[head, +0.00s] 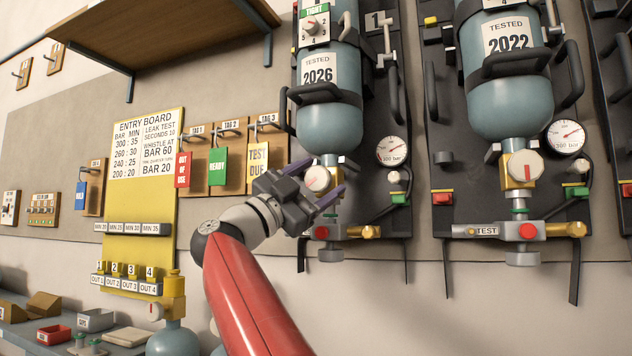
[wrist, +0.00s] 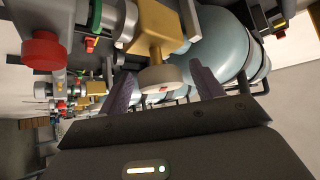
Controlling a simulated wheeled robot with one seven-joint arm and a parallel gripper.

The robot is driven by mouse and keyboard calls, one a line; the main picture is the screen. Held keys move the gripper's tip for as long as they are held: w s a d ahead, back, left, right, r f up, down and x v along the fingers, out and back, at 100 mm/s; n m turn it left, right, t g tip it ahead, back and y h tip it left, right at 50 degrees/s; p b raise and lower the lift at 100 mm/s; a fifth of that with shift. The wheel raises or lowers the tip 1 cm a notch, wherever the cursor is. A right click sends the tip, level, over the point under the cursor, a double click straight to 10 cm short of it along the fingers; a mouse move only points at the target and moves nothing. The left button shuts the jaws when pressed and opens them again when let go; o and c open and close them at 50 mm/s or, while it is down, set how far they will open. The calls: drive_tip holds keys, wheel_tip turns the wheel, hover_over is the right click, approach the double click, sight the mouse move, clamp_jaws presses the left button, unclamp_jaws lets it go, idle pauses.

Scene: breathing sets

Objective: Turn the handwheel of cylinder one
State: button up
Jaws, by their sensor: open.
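Cylinder one (head: 330,115) is blue-grey, labelled TESTED 2026, and hangs upright on a dark wall plate beside the mark 1. Its pale round handwheel (head: 317,179) sits on the brass valve below the cylinder. My gripper (head: 318,181) comes in from the lower left, with its dark fingers apart on either side of the handwheel. In the wrist view, the handwheel (wrist: 162,80) lies between the open fingertips (wrist: 166,71), in front of the brass valve block (wrist: 152,32). I cannot tell whether either finger touches it.
A red knob (head: 321,232) and brass fitting (head: 363,231) sit just below the handwheel. A gauge (head: 392,151) is to the right. A second cylinder (head: 510,105), marked 2022, hangs further right. Tags and the yellow entry board (head: 141,205) are left.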

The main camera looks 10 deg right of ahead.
sight(312, 184)
drive_tip(key=b+v, duration=0.2)
drive_tip(key=v, duration=0.5)
drive_tip(key=shift+f, duration=0.1)
drive_tip(key=shift+s+a+f, duration=0.15)
drive_tip(key=shift+a, duration=0.2)
